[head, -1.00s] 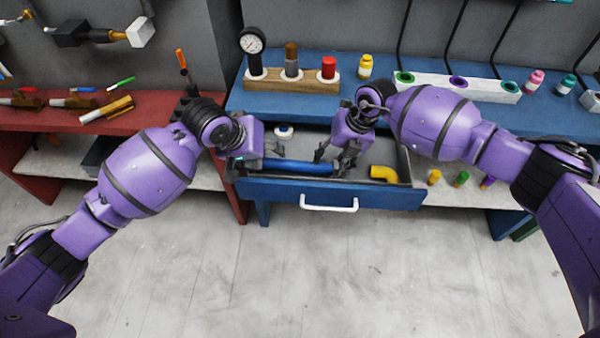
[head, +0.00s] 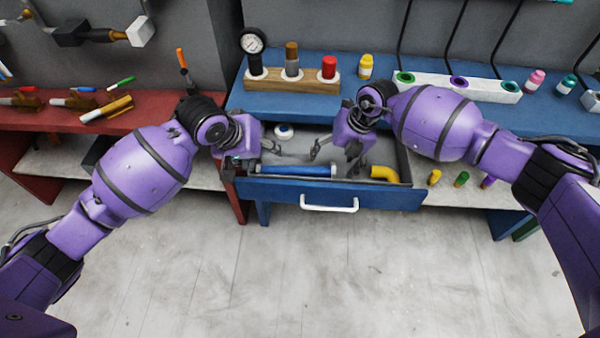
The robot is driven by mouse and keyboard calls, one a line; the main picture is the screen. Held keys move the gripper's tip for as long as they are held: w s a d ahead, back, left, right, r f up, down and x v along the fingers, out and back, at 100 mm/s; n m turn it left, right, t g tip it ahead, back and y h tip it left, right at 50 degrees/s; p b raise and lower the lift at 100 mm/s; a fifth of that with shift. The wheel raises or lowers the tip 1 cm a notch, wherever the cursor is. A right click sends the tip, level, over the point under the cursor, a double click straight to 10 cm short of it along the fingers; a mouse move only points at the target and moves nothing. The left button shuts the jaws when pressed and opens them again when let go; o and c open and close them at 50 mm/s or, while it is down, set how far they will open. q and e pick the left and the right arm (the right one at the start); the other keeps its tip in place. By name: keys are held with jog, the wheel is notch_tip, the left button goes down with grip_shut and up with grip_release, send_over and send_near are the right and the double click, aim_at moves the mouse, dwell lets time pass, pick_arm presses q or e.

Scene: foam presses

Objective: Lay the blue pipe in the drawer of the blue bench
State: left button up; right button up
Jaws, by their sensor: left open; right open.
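The blue pipe (head: 298,171) lies lengthwise in the open drawer (head: 330,191) of the blue bench (head: 290,105), close behind the drawer's front wall. My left gripper (head: 262,154) is open at the pipe's left end, at the drawer's left side. My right gripper (head: 335,158) is open above the drawer, near the pipe's right end. Neither gripper holds anything. Whether a finger still touches the pipe is too small to tell.
A yellow bent pipe (head: 384,173) lies at the drawer's right end, and a white round piece (head: 284,132) at its back left. A wooden block (head: 290,83) with a gauge stands on the bench. A red bench (head: 60,121) stands to the left.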

jog(key=v, duration=1.2)
jog(key=shift+a, duration=0.15)
